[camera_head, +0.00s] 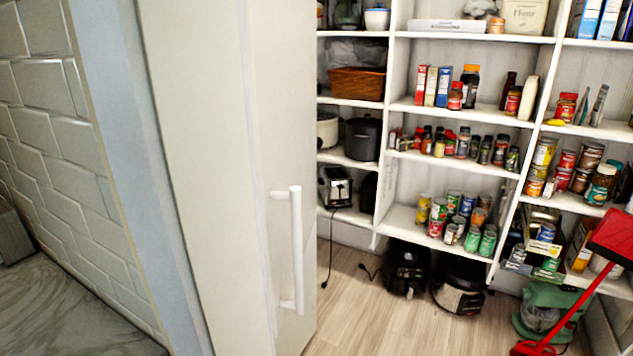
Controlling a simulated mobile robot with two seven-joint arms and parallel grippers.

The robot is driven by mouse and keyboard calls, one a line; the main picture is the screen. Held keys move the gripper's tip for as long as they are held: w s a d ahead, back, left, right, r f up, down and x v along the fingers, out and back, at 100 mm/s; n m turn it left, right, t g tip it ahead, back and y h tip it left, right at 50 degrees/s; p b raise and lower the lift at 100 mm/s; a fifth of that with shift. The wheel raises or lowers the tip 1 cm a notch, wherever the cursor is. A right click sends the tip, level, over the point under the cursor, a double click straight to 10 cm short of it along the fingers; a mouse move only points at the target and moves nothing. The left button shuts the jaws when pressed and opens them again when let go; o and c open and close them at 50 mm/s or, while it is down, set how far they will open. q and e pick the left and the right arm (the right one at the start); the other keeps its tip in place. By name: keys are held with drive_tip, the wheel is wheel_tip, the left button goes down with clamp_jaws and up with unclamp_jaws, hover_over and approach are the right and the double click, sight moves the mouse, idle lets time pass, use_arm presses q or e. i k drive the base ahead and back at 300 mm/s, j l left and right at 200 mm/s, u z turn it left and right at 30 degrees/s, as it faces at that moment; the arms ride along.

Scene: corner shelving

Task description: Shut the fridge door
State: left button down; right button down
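A tall white door (205,150) stands in the left middle of the head view, running from the top edge to the bottom. A white vertical bar handle (297,245) is on its right-hand face. No fridge interior shows, and I cannot tell how far the door is open or whether it is the fridge's. Neither of my grippers is in view.
White shelves (460,107) with jars, cans and boxes fill the back right. A black appliance (405,268) and a cooker (458,288) stand on the wooden floor (365,325). A red broom (575,312) leans at the right. A tiled wall (45,150) is at the left.

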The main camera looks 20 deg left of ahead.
sight(281, 34)
drive_tip(key=i+l, duration=0.1)
drive_tip(key=l, duration=0.4)
drive_tip(key=i+l+z, duration=0.15)
drive_tip(key=l, duration=0.85)
drive_tip(key=i+z, duration=0.05)
